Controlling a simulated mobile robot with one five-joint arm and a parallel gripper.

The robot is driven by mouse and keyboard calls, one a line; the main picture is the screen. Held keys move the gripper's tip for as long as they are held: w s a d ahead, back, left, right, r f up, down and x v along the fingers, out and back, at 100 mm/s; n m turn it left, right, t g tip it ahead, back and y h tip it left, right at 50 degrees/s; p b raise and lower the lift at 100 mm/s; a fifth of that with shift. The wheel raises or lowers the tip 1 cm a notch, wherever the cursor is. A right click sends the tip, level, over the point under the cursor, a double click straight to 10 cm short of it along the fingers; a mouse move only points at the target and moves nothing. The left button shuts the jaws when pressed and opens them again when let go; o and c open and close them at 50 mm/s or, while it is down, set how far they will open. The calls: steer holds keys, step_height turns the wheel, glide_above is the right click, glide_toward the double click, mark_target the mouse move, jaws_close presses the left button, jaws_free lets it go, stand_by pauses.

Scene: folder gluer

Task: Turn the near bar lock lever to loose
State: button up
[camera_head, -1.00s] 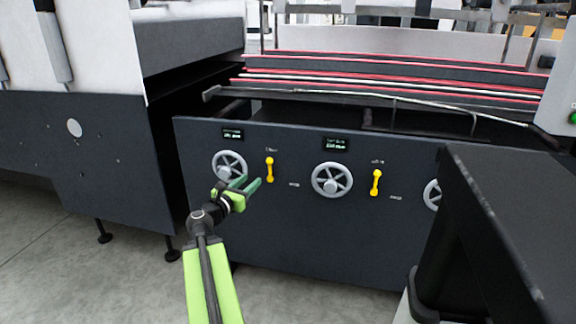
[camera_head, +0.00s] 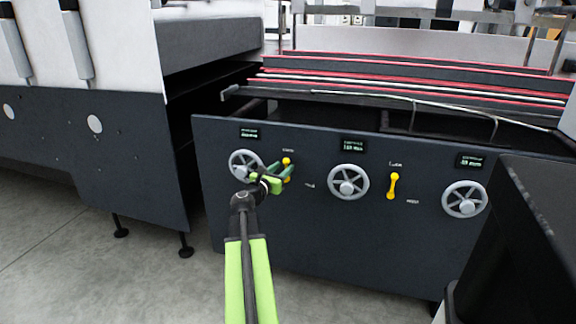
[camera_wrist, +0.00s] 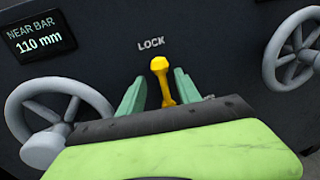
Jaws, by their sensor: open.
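The near bar lock lever (camera_head: 287,161) is yellow with rounded ends, on the dark front panel right of the left handwheel. In the wrist view the lever (camera_wrist: 160,68) stands nearly upright, tilted slightly left, its upper end below the word LOCK (camera_wrist: 151,44). My gripper (camera_head: 288,171) is open at the lever. In the wrist view its green fingers (camera_wrist: 160,82) stand on either side of the lever, with gaps visible; the lever's lower end is partly hidden by my gripper. A small label (camera_head: 310,184) right of the lever is unreadable.
A NEAR BAR display reading 110 mm (camera_wrist: 40,37) sits above the left handwheel (camera_wrist: 62,108), close beside my gripper. A middle handwheel (camera_head: 348,182) and another yellow lever (camera_head: 393,186) are further right. A dark block (camera_head: 530,220) fills the lower right.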

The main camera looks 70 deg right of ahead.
steer(key=shift+s, duration=0.1)
jaws_close()
steer(key=shift+d, duration=0.1)
stand_by(1.1)
